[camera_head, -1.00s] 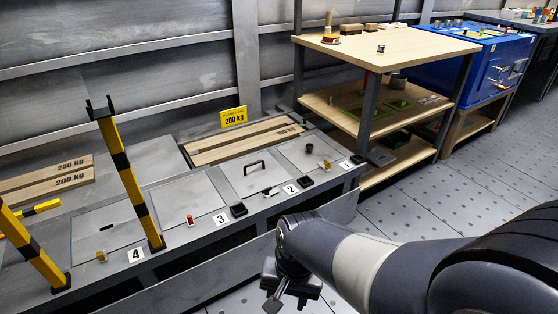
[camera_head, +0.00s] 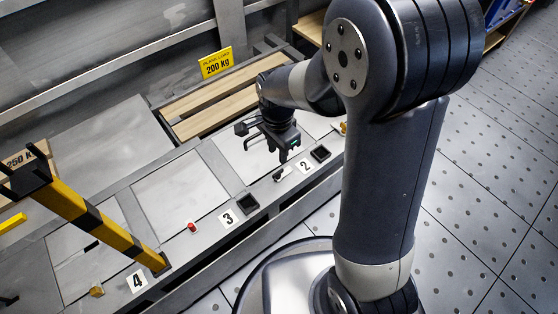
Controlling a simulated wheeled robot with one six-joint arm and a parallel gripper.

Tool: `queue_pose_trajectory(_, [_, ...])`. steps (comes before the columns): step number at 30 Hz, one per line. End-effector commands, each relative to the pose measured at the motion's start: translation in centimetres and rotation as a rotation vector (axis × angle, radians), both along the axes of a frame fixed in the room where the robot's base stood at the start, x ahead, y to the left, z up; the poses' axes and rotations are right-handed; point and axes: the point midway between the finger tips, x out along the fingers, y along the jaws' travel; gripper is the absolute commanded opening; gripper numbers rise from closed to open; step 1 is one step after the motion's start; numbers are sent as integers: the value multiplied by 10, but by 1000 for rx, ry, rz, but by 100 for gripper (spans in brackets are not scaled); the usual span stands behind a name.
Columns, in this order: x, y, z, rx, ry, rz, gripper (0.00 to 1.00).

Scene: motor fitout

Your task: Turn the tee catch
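The tee catch appears to be the small dark-and-light piece (camera_head: 281,174) at the front edge of panel 2, beside the number 2 plate (camera_head: 305,166). Its crossbar is too small to read its angle. My gripper (camera_head: 266,154) hangs over panel 2 (camera_head: 238,160), just behind and above the catch. Its fingers point down and look spread apart, with nothing seen between them. I see a gap between gripper and catch, but cannot judge the height.
A red knob (camera_head: 193,227) and brass knobs (camera_head: 97,290) sit on neighbouring panels. Black square blocks (camera_head: 248,204) line the front edge. A yellow-black post (camera_head: 100,228) rises at left. Planks (camera_head: 215,108) lie behind, under a yellow 200 kg sign (camera_head: 216,63).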

Motion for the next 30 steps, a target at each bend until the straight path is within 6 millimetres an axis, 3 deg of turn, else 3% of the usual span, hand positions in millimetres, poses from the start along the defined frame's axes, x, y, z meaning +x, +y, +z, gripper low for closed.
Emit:
queue_pose_trajectory(3, [-1, 0, -29, -1, 4, 0, 29])
queue_pose_trajectory(12, [-1, 0, -79, 0, 2, 1, 29])
queue_pose_trajectory(18, [-1, 0, -91, 0, 1, 1, 29])
queue_pose_trajectory(26, [0, 0, -91, 1, 1, 1, 29])
queue_pose_trajectory(30, [0, 0, -91, 1, 1, 1, 19])
